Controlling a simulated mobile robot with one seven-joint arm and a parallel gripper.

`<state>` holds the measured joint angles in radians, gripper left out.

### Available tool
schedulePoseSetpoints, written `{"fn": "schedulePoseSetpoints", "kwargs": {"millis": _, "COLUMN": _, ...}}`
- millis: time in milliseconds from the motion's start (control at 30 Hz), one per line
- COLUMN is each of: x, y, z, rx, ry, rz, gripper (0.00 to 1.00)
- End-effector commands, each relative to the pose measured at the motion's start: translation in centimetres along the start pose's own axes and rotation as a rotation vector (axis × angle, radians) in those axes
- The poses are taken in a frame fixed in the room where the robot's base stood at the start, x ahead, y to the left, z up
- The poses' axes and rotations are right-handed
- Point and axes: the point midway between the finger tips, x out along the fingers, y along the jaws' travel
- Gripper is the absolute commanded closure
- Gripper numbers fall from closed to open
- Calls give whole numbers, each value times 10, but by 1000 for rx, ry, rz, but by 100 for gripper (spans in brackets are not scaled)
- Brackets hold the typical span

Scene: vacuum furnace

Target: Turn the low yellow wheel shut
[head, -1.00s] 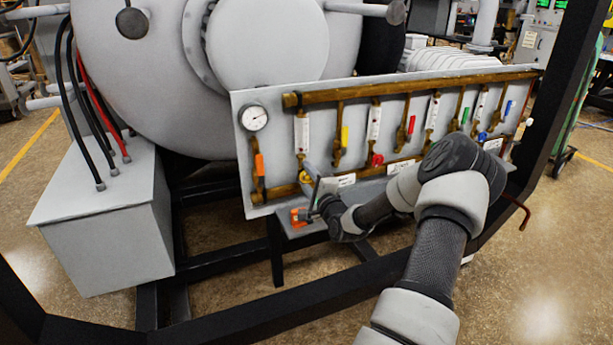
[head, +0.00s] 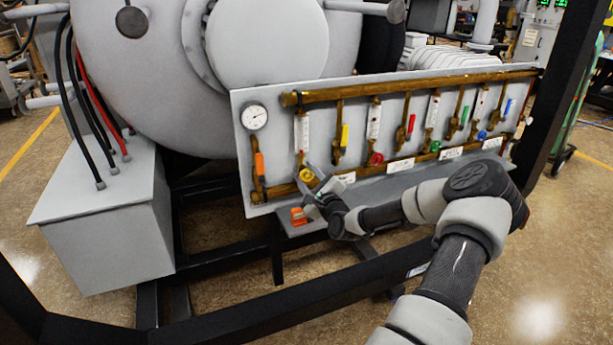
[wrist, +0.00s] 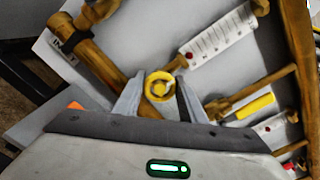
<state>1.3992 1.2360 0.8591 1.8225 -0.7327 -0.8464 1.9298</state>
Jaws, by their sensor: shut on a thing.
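The low yellow wheel (head: 306,175) sits on the lower brass pipe, under the leftmost white flow tube. It also shows in the wrist view (wrist: 159,87) as a round yellow knob between the two finger tips. My gripper (head: 308,180) reaches it from the front right. In the wrist view my gripper (wrist: 159,92) has one finger on each side of the wheel and is shut on it. The exact contact at the finger sides is hard to see.
Red (head: 375,159), green (head: 435,146) and blue (head: 482,135) wheels line the pipe to the right. A yellow lever (head: 345,135) hangs close by. An orange object (head: 298,216) lies on the shelf below. A black frame bar (head: 300,299) crosses in front.

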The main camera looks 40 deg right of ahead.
Motion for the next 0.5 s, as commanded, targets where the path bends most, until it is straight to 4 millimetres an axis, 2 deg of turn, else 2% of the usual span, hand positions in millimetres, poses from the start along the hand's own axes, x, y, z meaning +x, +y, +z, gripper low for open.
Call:
{"fn": "schedulePoseSetpoints", "kwargs": {"millis": 400, "x": 0, "y": -1, "z": 1, "rx": 9, "ry": -1, "rz": -2, "gripper": 85}}
{"fn": "schedulePoseSetpoints", "kwargs": {"millis": 433, "x": 0, "y": -1, "z": 1, "rx": 8, "ry": -1, "rz": -2, "gripper": 58}}
{"fn": "schedulePoseSetpoints", "kwargs": {"millis": 500, "x": 0, "y": -1, "z": 1, "rx": 8, "ry": -1, "rz": -2, "gripper": 46}}
